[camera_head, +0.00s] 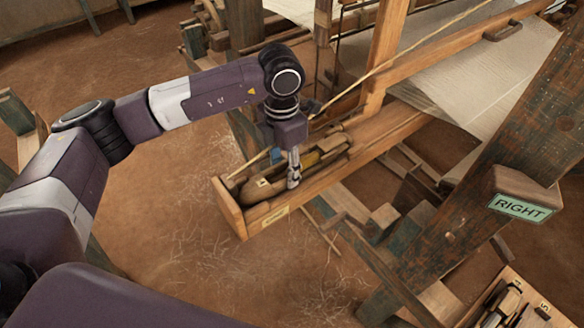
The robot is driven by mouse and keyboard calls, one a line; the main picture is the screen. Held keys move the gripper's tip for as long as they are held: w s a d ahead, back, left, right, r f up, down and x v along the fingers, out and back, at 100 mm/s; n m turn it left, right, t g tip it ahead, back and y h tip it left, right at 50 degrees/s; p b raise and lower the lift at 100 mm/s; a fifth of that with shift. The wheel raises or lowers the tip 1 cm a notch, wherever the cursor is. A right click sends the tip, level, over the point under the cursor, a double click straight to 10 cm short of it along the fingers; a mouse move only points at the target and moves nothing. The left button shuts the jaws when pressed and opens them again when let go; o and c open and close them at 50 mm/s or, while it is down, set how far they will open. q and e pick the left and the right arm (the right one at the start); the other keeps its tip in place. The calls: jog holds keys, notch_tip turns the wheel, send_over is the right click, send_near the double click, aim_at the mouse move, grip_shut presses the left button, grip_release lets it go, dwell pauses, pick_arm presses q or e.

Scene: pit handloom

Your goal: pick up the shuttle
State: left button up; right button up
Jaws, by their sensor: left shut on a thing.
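The shuttle (270,186) is a long brown wooden piece with a small pale tag. It lies in the open wooden box (238,219) at the near end of the loom's long beam. My left gripper (293,182) points down into the box and is shut on the shuttle, partly covering it. The far part of the shuttle, behind the gripper, is hard to make out. I cannot tell whether the shuttle is lifted clear of the box floor. My right gripper is not in view.
Loom posts and beams stand close behind and right of the box. A thin stick (400,48) slants above it. White cloth (480,75) is at the upper right. A post bears a "RIGHT" sign (523,207). A tray with tools (500,310) is at lower right. Earth floor lies left.

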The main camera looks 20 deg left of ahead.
pick_arm(q)
jog(key=shift+r, duration=0.1)
jog(key=shift+r, duration=0.2)
notch_tip(320, 180, up, 20)
jog(key=b, duration=0.5)
jog(key=shift+f, duration=0.25)
